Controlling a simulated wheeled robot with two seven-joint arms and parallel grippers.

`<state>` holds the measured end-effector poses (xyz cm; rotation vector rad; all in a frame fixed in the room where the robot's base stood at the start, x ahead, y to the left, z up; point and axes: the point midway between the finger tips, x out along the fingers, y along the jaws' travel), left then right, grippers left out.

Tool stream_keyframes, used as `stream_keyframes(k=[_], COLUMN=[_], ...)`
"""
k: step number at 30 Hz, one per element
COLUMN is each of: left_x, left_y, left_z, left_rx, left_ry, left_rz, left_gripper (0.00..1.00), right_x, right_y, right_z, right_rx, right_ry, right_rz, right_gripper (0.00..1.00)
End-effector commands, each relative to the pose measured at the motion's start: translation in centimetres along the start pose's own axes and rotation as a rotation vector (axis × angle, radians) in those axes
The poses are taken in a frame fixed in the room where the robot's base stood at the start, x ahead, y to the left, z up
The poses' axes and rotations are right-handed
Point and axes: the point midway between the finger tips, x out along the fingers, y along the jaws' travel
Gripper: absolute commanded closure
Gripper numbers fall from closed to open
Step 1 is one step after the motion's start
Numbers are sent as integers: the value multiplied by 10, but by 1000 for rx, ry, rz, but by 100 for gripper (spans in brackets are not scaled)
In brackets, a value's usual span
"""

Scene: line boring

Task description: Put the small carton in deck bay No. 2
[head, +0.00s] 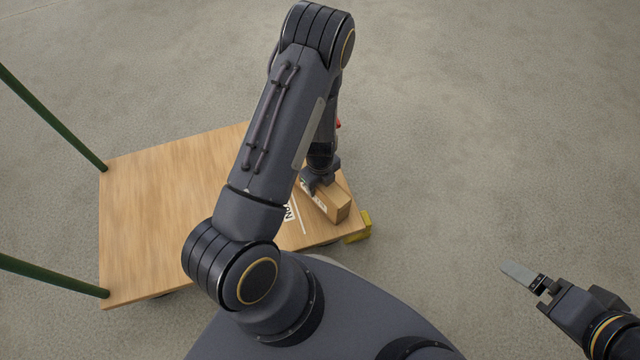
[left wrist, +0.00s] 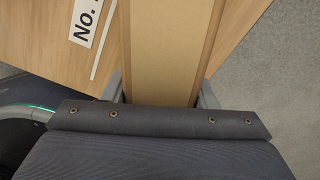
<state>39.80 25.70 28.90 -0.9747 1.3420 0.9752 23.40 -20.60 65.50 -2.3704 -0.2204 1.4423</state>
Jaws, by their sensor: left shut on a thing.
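The small brown carton (head: 336,204) is at the right end of the wooden deck (head: 165,215) in the head view. My left gripper (head: 316,185) reaches down from above and is shut on the carton. In the left wrist view the carton (left wrist: 170,45) runs between the two grey jaws (left wrist: 163,92). I cannot tell whether its underside touches the deck. A white label (left wrist: 89,22) reading "No." lies left of the carton; its number is cut off. My right gripper (head: 527,278) is empty over the floor at lower right; its finger gap is unclear.
The deck belongs to a cart with green posts (head: 50,118) at its left end. A yellow piece (head: 360,226) is at its right corner, and a small red part (head: 339,124) shows behind my left arm. My left arm hides much of the deck. Bare grey floor surrounds the cart.

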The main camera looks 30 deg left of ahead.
Motion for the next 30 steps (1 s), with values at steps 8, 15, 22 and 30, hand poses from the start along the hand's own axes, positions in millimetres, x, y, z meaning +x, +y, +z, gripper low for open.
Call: stream_keyframes(k=[8,15,22,30], left_x=[1,1,-4,-56], left_y=[0,0,0,-1], left_z=[0,0,0,0], left_rx=[0,0,0,1], left_ry=[0,0,0,-1], left_rz=[0,0,-1,-4], left_gripper=[41,26,26,26], right_x=[1,1,-3,-23], right_y=[0,0,-1,-10], right_z=[0,0,-2,-12], right_rx=[0,0,0,0], right_ry=[0,0,0,0], right_rz=[0,0,0,0], right_gripper=[0,0,0,0])
